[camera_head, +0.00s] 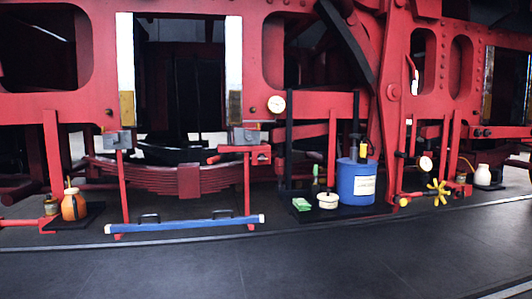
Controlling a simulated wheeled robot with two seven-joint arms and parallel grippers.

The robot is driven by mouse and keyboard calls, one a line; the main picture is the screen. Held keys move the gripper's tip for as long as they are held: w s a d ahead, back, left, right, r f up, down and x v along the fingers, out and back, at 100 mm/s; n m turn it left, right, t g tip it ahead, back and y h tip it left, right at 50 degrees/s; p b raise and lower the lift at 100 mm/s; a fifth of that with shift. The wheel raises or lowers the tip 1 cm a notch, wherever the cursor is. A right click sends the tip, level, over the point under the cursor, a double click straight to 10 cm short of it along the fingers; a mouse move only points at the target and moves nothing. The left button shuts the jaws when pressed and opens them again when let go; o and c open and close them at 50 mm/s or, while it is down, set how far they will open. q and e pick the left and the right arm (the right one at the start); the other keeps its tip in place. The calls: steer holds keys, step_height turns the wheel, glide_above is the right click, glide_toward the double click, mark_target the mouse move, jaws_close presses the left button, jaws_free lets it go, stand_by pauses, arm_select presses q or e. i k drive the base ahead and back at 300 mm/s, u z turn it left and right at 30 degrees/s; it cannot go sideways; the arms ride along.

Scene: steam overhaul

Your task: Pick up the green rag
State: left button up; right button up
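The green rag (302,204) lies small and flat on a dark mat near the middle of the picture. It sits just left of a small white round tin (328,201), with a gap too small to judge. Neither my left nor my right gripper shows in the head view. Nothing covers the rag from this side.
A blue drum (356,182) stands right of the tin. A long blue bar (185,224) with handles lies left of the rag. A yellow handwheel (438,191) is at right. The grey floor (300,265) in front is clear.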

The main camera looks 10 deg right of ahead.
mark_target(301, 204)
steer(key=z, duration=0.6)
steer(key=i, duration=0.6)
steer(key=z, duration=0.75)
steer(key=i, duration=0.9)
steer(key=u, duration=0.3)
